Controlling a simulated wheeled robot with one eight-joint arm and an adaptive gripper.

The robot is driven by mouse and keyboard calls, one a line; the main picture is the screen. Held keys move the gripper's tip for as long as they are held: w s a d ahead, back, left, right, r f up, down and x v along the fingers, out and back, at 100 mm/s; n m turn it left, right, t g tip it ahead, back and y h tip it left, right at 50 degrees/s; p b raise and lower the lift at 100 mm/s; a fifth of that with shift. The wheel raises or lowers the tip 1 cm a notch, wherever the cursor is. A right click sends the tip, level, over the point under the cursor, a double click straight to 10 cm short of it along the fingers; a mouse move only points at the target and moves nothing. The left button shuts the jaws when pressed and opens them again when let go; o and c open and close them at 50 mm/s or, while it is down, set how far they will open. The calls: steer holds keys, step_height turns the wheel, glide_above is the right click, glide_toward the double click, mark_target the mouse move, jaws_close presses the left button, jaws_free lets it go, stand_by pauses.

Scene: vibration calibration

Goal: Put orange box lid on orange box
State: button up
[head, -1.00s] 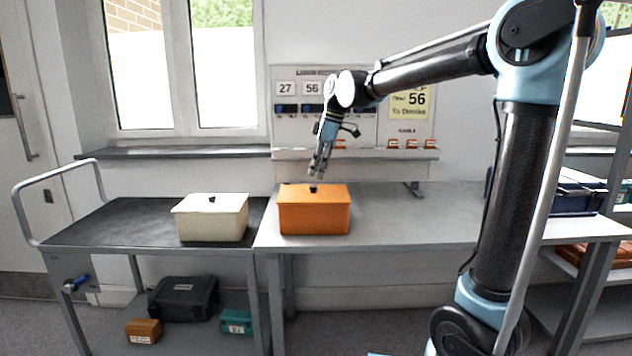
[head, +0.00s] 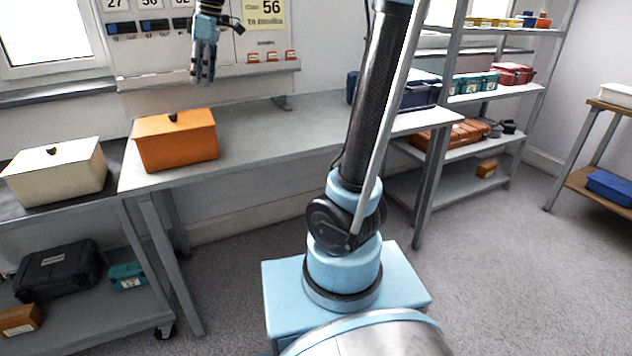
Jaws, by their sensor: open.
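The orange box (head: 180,153) stands on the grey table near its left end. The orange box lid (head: 172,123), with a small black knob on top, sits on the box and covers its opening. It looks level, with no gap that I can make out. My gripper (head: 203,78) points down, above and slightly right of the lid in the picture. It is open and empty, clear of the knob.
A cream lidded box (head: 55,172) stands left on the dark-topped cart (head: 18,207). A wall panel (head: 145,62) is behind my gripper. Loaded shelves (head: 480,95) stand further right.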

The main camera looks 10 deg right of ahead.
steer(key=s+d+f+m, duration=0.4)
steer(key=d+f, duration=0.2)
steer(key=d, duration=0.5)
steer(key=s+d+f+m+t+h, duration=0.1)
steer(key=s+d+f+m, duration=0.5)
steer(key=s+d+f, duration=0.3)
steer(key=s+d+f+m+t+h, duration=0.1)
steer(key=s+d+f+m, duration=0.5)
steer(key=s+d+f, duration=0.3)
step_height(320, 180, down, 5)
steer(key=shift+d+r+h, duration=0.15)
steer(key=shift+d+h, duration=0.25)
steer(key=shift+d, duration=0.05)
steer(key=shift+s, duration=0.1)
steer(key=shift+w+f, duration=0.2)
steer(key=shift+w, duration=0.3)
steer(key=shift+c, duration=0.9)
steer(key=shift+s, duration=0.1)
